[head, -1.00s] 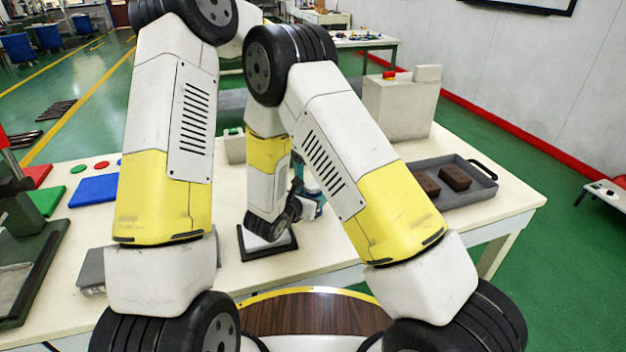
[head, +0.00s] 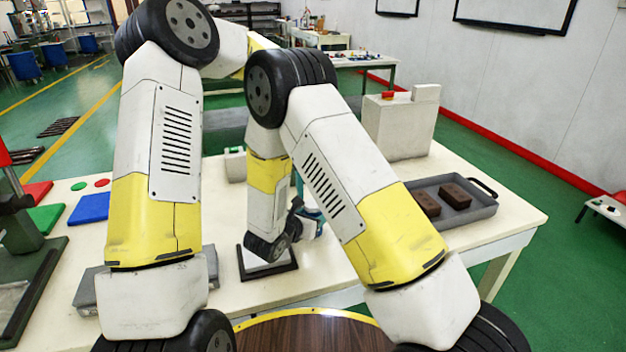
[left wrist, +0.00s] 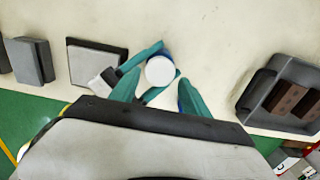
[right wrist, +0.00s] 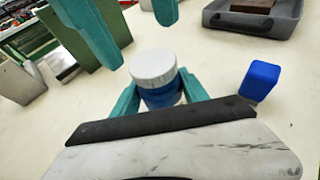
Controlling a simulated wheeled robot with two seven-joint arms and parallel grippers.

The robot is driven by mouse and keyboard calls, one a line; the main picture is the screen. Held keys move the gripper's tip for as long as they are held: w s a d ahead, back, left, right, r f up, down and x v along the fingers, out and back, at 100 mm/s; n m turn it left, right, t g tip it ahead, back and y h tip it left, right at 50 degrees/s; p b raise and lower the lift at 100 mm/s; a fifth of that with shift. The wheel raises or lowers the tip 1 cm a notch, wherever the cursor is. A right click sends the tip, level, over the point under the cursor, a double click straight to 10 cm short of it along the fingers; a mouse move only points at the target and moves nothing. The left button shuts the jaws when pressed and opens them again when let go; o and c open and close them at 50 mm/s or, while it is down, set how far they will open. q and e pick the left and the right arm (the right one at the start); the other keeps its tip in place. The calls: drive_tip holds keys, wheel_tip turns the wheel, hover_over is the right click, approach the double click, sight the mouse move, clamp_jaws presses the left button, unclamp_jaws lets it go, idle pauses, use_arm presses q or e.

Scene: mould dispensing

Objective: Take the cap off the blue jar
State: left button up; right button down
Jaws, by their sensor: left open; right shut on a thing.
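The blue jar (right wrist: 161,97) with its white cap (right wrist: 152,66) shows upright in the right wrist view. The cap appears seated on the jar. My right gripper (right wrist: 160,92) is shut on the jar's blue body from the side. In the left wrist view the cap (left wrist: 160,71) is a white disc seen from above. My left gripper (left wrist: 158,80) is open, with a finger on each side of the cap in that view. The right wrist view shows the left fingers above the jar, apart from the cap. In the head view the arms hide most of the jar.
A blue block (right wrist: 261,80) stands near the jar. A grey tray (head: 477,208) with two brown blocks is at the table's right. A black-framed pad (head: 268,268) and a grey block (head: 85,292) lie nearer the front. A pale box (head: 400,128) stands at the back.

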sight(313, 203)
use_arm(q)
drive_tip(key=shift+f, duration=1.8)
clamp_jaws()
drive_tip(key=n, duration=1)
drive_tip(key=shift+o, duration=1.4)
unclamp_jaws()
drive_tip(key=shift+r, duration=0.15)
